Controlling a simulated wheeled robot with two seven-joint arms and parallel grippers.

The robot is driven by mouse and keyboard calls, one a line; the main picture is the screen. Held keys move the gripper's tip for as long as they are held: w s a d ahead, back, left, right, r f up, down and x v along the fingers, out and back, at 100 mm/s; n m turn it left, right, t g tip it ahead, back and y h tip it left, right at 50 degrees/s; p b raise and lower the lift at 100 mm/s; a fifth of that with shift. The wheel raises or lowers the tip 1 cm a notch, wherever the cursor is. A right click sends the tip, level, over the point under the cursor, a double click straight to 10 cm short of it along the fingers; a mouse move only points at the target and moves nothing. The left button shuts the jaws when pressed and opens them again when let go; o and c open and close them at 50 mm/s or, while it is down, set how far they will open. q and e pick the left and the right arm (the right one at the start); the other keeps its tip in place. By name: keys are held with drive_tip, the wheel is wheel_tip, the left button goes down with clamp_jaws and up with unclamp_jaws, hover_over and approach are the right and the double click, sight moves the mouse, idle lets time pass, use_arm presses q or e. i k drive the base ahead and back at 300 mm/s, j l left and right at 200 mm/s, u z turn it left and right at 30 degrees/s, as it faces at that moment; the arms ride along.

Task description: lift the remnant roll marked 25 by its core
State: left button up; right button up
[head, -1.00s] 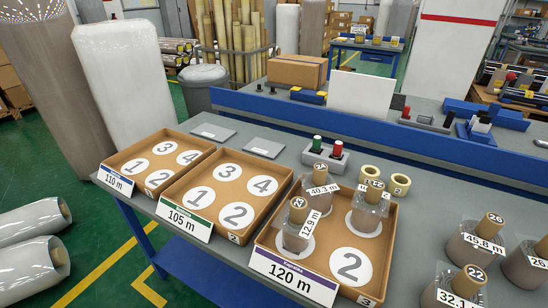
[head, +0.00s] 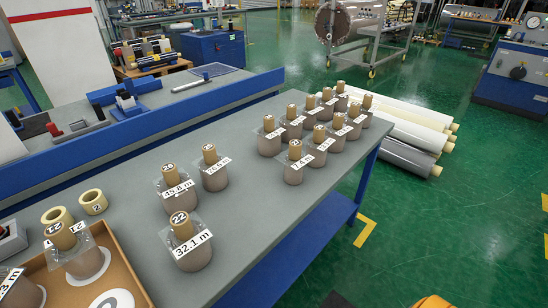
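I cannot pick out the roll marked 25 for certain. Several wrapped grey rolls with tan cores stand upright on the grey table (head: 245,215). The nearest roll (head: 190,250) is marked 22 and 32.1 m. Behind it is a roll (head: 178,197) tagged 45.8 m, and to its right another roll (head: 214,178); their small core numbers are in the mid-twenties but too small to tell apart surely. A farther group includes a roll tagged 7.4 m (head: 293,174), with core numbers too small to read. Neither gripper shows.
A tan tray (head: 128,268) with rolls stands at the lower left, beside loose yellowish rings (head: 93,202). A blue rail (head: 160,135) runs along the table's back. Long rolls (head: 405,160) lie beyond the right end. Bare tabletop lies between the two roll groups.

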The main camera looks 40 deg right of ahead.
sight(211, 166)
drive_tip(key=z, duration=0.55)
drive_tip(key=i+l+u, duration=0.1)
drive_tip(key=l, duration=0.3)
drive_tip(key=i+l+u, duration=0.1)
drive_tip(key=l, duration=0.35)
drive_tip(key=i+l+u, duration=0.1)
drive_tip(key=l, duration=0.35)
drive_tip(key=i+l+u, duration=0.1)
drive_tip(key=l, duration=0.35)
drive_tip(key=i+l+u, duration=0.1)
drive_tip(key=l, duration=0.35)
drive_tip(key=i, duration=0.1)
